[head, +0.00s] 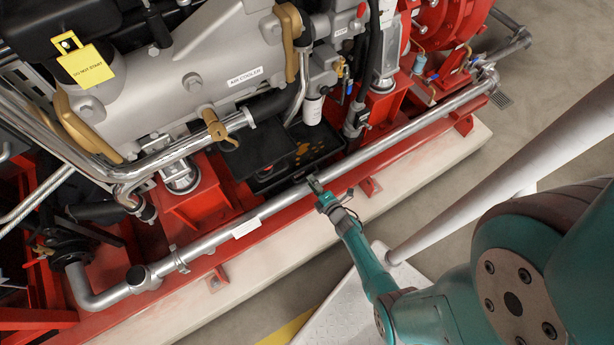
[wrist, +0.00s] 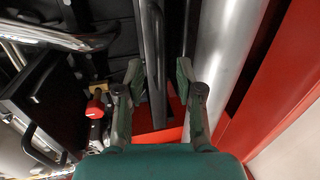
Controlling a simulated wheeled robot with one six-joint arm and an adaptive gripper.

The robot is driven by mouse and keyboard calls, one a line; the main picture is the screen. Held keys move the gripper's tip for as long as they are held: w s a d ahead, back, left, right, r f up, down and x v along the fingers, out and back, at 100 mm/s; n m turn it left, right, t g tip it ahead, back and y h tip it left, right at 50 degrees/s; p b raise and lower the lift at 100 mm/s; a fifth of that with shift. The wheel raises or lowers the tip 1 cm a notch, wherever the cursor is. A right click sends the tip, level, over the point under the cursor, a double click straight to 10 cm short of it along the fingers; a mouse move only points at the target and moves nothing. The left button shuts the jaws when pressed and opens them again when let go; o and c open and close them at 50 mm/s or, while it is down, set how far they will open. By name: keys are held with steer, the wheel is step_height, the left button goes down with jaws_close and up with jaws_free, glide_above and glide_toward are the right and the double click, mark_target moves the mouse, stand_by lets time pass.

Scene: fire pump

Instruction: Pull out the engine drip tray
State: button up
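The engine drip tray (head: 318,150) is a black, shallow tray with orange-brown spots inside, low under the grey engine in the head view. My gripper (head: 314,184) is at the tray's near side, over the long silver pipe. In the wrist view my gripper (wrist: 159,72) is open, its two fingers apart. A dark long bar (wrist: 154,40) runs between and beyond the fingers; I cannot tell if it is the tray's handle or its edge. No contact with it is clear. Part of the tray is hidden by the engine and the pipe.
The silver pipe (head: 225,232) runs along the red base frame (head: 215,262), and lies close right of my fingers in the wrist view (wrist: 222,60). A black box with a handle (wrist: 45,100) is at left there. A white post (head: 500,175) stands by my arm.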

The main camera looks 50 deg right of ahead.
steer(key=shift+x, duration=2.1)
jaws_close()
